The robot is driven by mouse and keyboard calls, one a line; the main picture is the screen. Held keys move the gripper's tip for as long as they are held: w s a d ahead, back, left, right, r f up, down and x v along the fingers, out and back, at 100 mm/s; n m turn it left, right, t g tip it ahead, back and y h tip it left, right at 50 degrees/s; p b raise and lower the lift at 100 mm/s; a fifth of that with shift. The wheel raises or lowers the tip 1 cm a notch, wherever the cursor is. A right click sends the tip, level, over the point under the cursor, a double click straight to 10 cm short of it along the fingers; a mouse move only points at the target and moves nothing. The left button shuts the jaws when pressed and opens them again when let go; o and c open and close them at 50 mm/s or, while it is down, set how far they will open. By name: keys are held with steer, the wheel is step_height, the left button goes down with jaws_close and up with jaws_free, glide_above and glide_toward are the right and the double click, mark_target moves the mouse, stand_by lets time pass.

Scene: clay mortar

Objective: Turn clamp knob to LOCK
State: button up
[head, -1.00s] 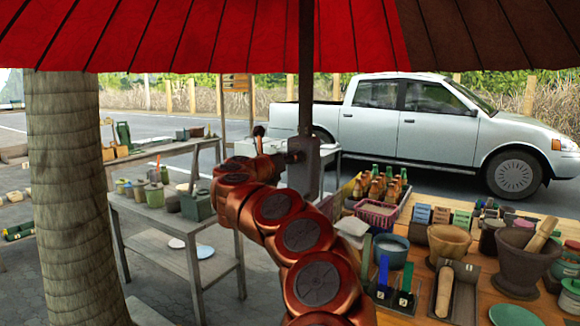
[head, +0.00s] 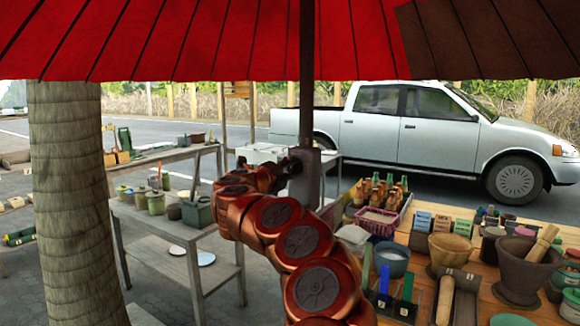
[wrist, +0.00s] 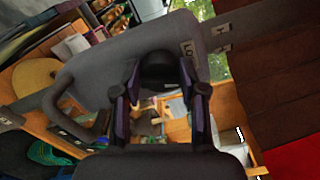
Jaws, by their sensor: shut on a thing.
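The clamp (head: 309,180) is a grey block around the dark umbrella pole (head: 307,60) in the head view. It fills the upper middle of the wrist view as a grey body (wrist: 115,62) with a side handle. A pale label starting "LO" (wrist: 188,50) sits right of the knob, and another starting "H" (wrist: 223,30) lies beyond. The dark round knob (wrist: 160,70) is between my fingers. My gripper (wrist: 160,88) is shut on it, a finger on each side. In the head view my gripper (head: 292,166) meets the clamp's left side. The knob's pointer is not clear.
A red umbrella canopy (head: 240,40) hangs overhead. A wooden table (head: 470,285) with bowls, mortars and a pink basket (head: 377,221) stands right. A grey shelf table (head: 165,225) with pots is left, behind a thick trunk (head: 70,200). A white pickup (head: 430,135) is parked behind.

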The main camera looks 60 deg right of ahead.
steer(key=shift+w+n+p, duration=0.1)
steer(key=shift+n+p, duration=0.7)
steer(key=shift+n, duration=1.1)
steer(key=shift+f, duration=0.1)
steer(key=o, duration=1.1)
steer(key=shift+a, duration=0.2)
steer(key=a, duration=1.1)
steer(key=shift+s+a, duration=0.3)
steer(key=shift+a, duration=0.05)
